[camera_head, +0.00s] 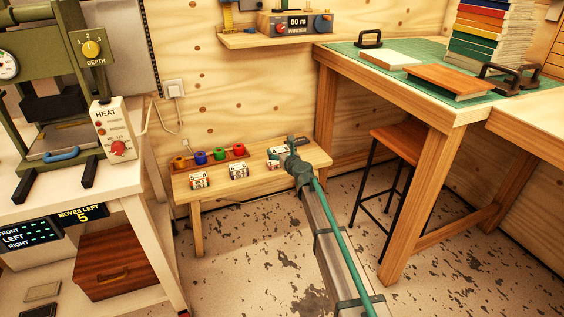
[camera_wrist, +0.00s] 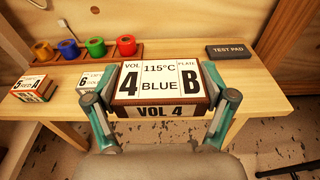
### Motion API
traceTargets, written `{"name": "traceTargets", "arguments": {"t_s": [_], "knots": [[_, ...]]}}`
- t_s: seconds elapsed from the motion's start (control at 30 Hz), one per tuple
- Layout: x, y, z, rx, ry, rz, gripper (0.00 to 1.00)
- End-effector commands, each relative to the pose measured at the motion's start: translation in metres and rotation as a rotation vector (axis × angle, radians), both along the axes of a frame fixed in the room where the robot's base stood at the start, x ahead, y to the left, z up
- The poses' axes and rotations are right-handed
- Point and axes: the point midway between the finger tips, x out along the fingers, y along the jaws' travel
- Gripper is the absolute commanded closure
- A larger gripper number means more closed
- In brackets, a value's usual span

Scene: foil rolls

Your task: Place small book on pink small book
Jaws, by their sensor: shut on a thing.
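My gripper (camera_wrist: 160,110) is shut on a small book (camera_wrist: 160,82) with a brown edge, a white label reading "4 BLUE B", "115°C" and "VOL 4" on its spine. It is held level over or on the low wooden bench; I cannot tell if it touches. The held book also shows in the head view (camera_head: 277,151), partly behind my gripper (camera_head: 292,155). A small book labelled "5 RED A" (camera_wrist: 35,88) lies at the bench's left. A small book labelled "6" (camera_wrist: 91,79) is partly hidden behind the gripper. I cannot identify a pink book.
Yellow, blue, green and red foil rolls (camera_wrist: 97,47) stand in a rack at the back of the bench (camera_head: 218,179). A dark test pad (camera_wrist: 231,51) lies at the bench's back right. A tall table (camera_head: 455,115) and stool (camera_head: 400,141) stand right; a green press (camera_head: 35,80) stands left.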

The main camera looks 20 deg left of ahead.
Motion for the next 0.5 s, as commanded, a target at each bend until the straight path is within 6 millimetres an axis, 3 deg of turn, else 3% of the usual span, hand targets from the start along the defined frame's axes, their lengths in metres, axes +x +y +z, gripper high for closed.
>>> {"name": "traceTargets", "arguments": {"t_s": [0.3, 0.5], "knots": [[0.060, 0.037, -0.033, 0.000, 0.000, -0.001, 0.54], [0.087, 0.053, -0.065, 0.000, 0.001, -0.002, 0.54]]}}
